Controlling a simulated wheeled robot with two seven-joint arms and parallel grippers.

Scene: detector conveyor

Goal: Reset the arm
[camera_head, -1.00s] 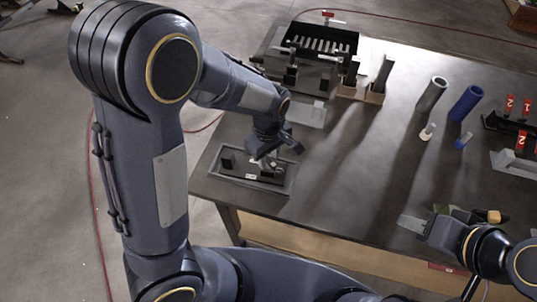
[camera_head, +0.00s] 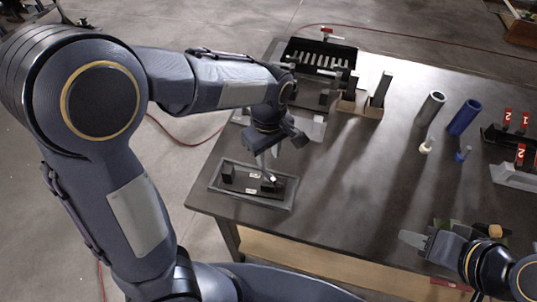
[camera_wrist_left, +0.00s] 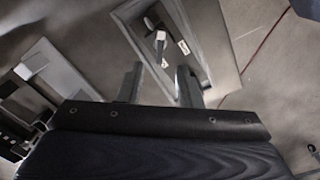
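My left gripper (camera_head: 271,157) hangs above a grey tray (camera_head: 216,188) at the table's near left corner. In the left wrist view its two fingers (camera_wrist_left: 158,88) stand apart with nothing between them. The tray (camera_wrist_left: 213,18) lies beyond the fingertips in that view, with a dark insert and a small pale upright part. My right gripper (camera_head: 414,240) is low at the right, over the table's front edge. Its fingers overlap there, so its opening is unclear.
A black slotted box (camera_head: 318,48) stands at the back left, beside dark upright pieces in a tan holder (camera_head: 360,108). A grey cylinder (camera_head: 430,108) and a blue cylinder (camera_head: 464,117) stand at right. Red-numbered parts (camera_head: 520,155) are at the far right. The middle table is clear.

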